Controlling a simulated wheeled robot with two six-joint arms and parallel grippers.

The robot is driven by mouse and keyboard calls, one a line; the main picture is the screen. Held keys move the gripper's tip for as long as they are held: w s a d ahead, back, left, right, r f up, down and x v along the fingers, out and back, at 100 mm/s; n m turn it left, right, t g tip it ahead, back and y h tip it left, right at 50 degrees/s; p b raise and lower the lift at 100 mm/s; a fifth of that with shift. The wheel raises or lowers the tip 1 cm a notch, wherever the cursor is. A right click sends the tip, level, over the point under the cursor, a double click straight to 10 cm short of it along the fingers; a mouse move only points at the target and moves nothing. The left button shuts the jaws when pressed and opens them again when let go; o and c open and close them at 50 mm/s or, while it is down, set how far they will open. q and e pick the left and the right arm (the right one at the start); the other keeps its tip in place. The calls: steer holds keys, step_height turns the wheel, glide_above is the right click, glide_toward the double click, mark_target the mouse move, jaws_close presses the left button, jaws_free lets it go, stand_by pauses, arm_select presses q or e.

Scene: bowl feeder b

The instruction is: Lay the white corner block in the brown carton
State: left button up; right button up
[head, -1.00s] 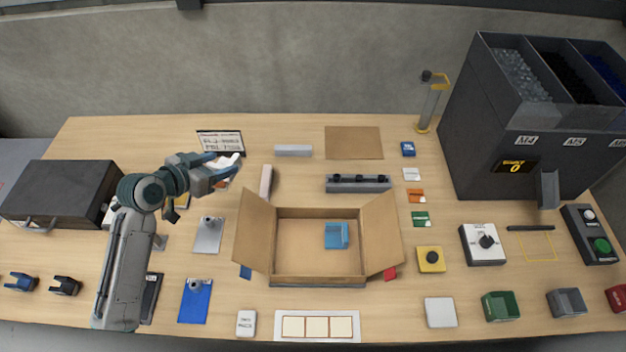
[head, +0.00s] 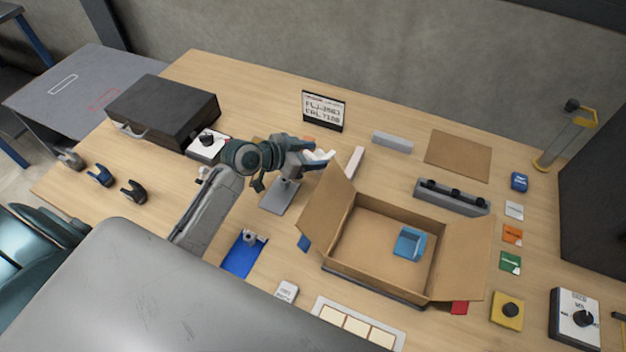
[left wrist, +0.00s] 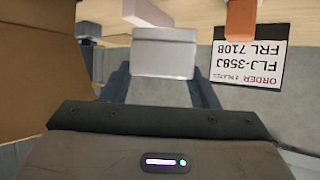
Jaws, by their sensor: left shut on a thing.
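The white corner block (left wrist: 165,55) sits between the two fingers of my left gripper (left wrist: 160,88) in the left wrist view. In the head view my left gripper (head: 318,157) is shut on this block, behind the upper end of the carton's left flap. Fingers partly hide the block there. The brown carton (head: 375,279) stands open on the table, flaps spread to left and right. A blue corner block (head: 409,244) lies inside it, toward the right. The rest of the carton floor is bare. My right gripper is not in view.
An order sign (head: 323,111) stands behind the gripper. A pale bar (head: 354,162) lies just right of the gripper. A grey rail with black knobs (head: 452,196) lies behind the carton. A black case (head: 163,109) is at the left.

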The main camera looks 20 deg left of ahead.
arm_select(q)
step_height(320, 180, down, 7)
steer(key=b, duration=0.4)
steer(key=shift+r, duration=0.3)
steer(key=o, duration=1)
steer(key=shift+c, duration=0.2)
